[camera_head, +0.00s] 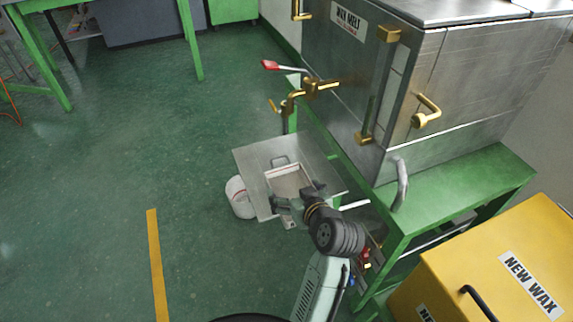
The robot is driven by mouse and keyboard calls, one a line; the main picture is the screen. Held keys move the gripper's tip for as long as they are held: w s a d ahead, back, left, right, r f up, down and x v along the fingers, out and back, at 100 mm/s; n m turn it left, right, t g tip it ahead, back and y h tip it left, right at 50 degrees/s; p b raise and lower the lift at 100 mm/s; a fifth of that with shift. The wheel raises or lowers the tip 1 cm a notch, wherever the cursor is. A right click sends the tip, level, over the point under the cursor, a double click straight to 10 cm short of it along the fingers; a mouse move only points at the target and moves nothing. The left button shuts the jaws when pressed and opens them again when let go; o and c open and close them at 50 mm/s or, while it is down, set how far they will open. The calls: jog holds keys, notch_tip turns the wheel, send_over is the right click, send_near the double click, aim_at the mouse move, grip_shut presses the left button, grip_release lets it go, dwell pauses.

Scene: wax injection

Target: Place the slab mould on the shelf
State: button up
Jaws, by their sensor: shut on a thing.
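The slab mould (291,178), a shallow rectangular metal frame with a pale inside, shows near the centre of the head view. It has a small handle at its far edge. My gripper (297,201) is at its near side and is shut on it; the fingers partly hide that edge. The flat grey metal shelf (252,162) lies beneath the mould in the picture, joined to the green stand of the wax melt machine. The mould appears over the shelf's middle. I cannot tell whether it touches the shelf or is held just above it.
The wax melt tank (345,75) with brass fittings and a red-handled valve (270,65) stands beyond the shelf. A white bucket (240,198) is on the floor beside the shelf. A yellow new wax bin (490,265) is at the right.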

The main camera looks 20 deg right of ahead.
jog(key=shift+w+d+f, duration=0.1)
jog(key=shift+w+d, duration=0.1)
jog(key=shift+w, duration=0.05)
jog(key=w+d+b, duration=0.1)
jog(key=w, duration=0.4)
jog(key=w+d+f+b, duration=0.1)
jog(key=w, duration=0.4)
jog(key=w+d+b, duration=0.1)
jog(key=w, duration=0.3)
jog(key=shift+w+f, duration=0.25)
jog(key=shift+w, duration=0.15)
notch_tip(320, 180, down, 3)
jog(key=b, duration=0.3)
jog(key=shift+f, duration=0.2)
jog(key=shift+f, duration=0.1)
jog(key=shift+f+b, duration=0.15)
jog(key=shift+b, duration=0.15)
jog(key=o, duration=1.1)
